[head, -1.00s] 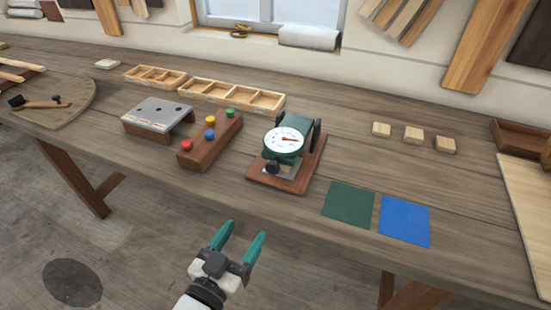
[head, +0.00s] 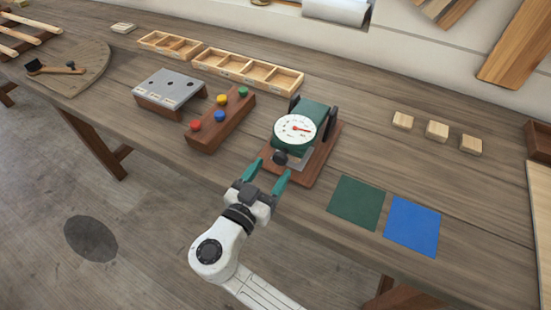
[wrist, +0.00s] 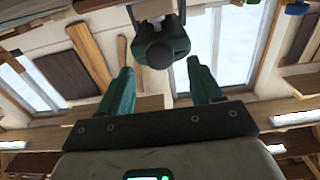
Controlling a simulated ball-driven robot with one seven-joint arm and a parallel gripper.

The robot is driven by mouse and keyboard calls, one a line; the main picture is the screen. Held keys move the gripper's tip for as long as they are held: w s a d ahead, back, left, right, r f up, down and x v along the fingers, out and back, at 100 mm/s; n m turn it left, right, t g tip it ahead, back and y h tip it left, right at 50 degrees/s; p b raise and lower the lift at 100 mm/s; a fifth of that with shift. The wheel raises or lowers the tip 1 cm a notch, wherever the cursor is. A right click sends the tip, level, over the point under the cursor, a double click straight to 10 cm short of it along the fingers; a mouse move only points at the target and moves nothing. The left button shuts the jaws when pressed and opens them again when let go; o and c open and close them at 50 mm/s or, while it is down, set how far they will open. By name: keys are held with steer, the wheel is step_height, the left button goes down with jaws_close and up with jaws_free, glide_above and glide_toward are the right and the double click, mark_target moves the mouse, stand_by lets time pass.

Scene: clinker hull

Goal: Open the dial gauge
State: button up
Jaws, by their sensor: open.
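The dial gauge (head: 294,129) has a white round face with a red needle on a green body. It stands on a brown wooden base (head: 327,160) near the table's front edge. A dark round knob (head: 280,158) sticks out below its face, toward my gripper. My gripper (head: 265,173) is open and empty, just in front of the knob, and I see no contact. In the wrist view the knob (wrist: 159,54) sits beyond and between the teal fingers (wrist: 161,88), with the green gauge body behind it.
A block with coloured pegs (head: 222,122) stands left of the gauge, with a metal-topped stand (head: 168,88) beyond it. Divided wooden trays (head: 247,70) lie behind. Green (head: 356,203) and blue (head: 412,226) squares lie flat to the right. Small wooden blocks (head: 437,131) sit further right.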

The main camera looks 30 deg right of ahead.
mark_target(279, 160)
steer(key=shift+p+x, duration=0.3)
steer(key=shift+x, duration=1.25)
jaws_close()
